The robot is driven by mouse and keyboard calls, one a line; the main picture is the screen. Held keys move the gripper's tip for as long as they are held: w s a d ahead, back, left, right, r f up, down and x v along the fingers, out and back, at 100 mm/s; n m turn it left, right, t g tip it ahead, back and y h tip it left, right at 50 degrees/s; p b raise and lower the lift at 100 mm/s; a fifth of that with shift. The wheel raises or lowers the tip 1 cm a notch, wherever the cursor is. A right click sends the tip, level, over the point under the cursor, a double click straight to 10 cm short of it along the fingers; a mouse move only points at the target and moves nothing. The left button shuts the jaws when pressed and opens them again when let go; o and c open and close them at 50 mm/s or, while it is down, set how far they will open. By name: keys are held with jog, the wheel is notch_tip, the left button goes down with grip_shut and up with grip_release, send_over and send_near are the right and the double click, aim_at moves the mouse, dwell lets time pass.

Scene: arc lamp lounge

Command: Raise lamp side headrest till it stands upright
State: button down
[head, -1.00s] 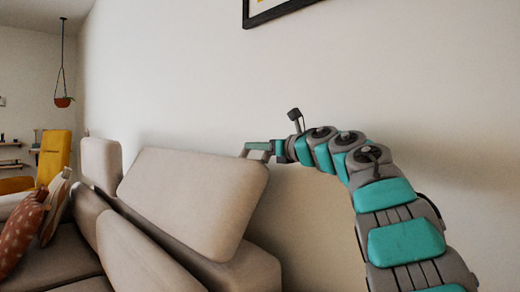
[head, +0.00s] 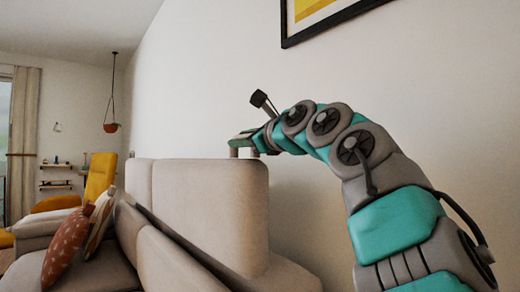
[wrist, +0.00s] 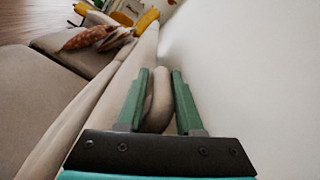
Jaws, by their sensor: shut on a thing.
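The near beige headrest (head: 208,210) on the sofa stands about upright in the head view, its broad face turned to the seat side. My gripper (head: 242,150) is at its top right corner, by the wall. In the wrist view, my gripper's green fingers (wrist: 158,92) lie on either side of the headrest's top edge (wrist: 160,105), shut on it. The fingertips are small and partly hidden in the head view. A second headrest (head: 138,188) stands upright just behind the near one. No lamp shows in either view.
The wall (head: 340,150) runs close along the sofa's back, with a framed picture (head: 325,15) above my arm. A rust patterned cushion (head: 66,243) and a pale cushion (head: 100,222) lean on the seat. A yellow chair (head: 99,178) stands farther back.

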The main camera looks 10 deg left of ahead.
jog(key=shift+s+a+n, duration=0.3)
jog(key=shift+s+a, duration=0.35)
jog(key=c, duration=0.7)
grip_release()
jog(key=shift+d+f+b, duration=0.1)
jog(key=shift+b, duration=0.2)
jog(key=shift+s+d+f+b, duration=0.1)
jog(key=shift+s+d+b, duration=0.15)
jog(key=shift+b, duration=0.05)
jog(key=shift+b+v, duration=1.2)
jog(key=shift+v, duration=2.35)
